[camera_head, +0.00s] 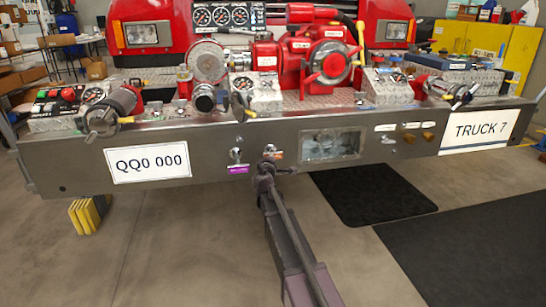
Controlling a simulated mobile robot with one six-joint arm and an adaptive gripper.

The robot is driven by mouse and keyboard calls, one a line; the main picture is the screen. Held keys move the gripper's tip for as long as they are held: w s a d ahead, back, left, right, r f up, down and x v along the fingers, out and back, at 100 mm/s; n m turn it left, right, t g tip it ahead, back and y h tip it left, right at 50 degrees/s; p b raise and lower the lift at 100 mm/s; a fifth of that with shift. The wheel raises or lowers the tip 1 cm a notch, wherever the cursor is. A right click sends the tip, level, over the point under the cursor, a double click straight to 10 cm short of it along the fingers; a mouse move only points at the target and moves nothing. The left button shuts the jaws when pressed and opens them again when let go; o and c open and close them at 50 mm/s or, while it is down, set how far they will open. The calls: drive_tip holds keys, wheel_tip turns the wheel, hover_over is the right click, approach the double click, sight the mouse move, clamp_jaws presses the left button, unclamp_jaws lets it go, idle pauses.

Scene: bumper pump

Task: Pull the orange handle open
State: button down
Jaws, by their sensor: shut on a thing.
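The orange handle (278,155) is on the front face of the truck's metal bumper, a little left of its middle. Only a small orange patch and a bit of metal show; my gripper hides the rest. My gripper (269,160) is at the handle, its fingers shut on it. My arm reaches up to it from the bottom of the picture. How far the handle stands out from the bumper is too small to tell.
A silver handle (237,154) with a purple label sits just left of my gripper. The bumper (215,150) runs across the view, with a clear-covered recess (331,145) to the right. Red pump parts (300,55) stand above. Floor in front is clear; black mats (372,195) lie right.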

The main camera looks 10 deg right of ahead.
drive_tip(key=s, duration=0.7)
drive_tip(key=shift+s, duration=0.25)
drive_tip(key=shift+c, duration=1.4)
unclamp_jaws()
drive_tip(key=shift+s, duration=0.1)
drive_tip(key=v, duration=1.1)
drive_tip(key=shift+s+a, duration=0.15)
drive_tip(key=shift+s, duration=0.25)
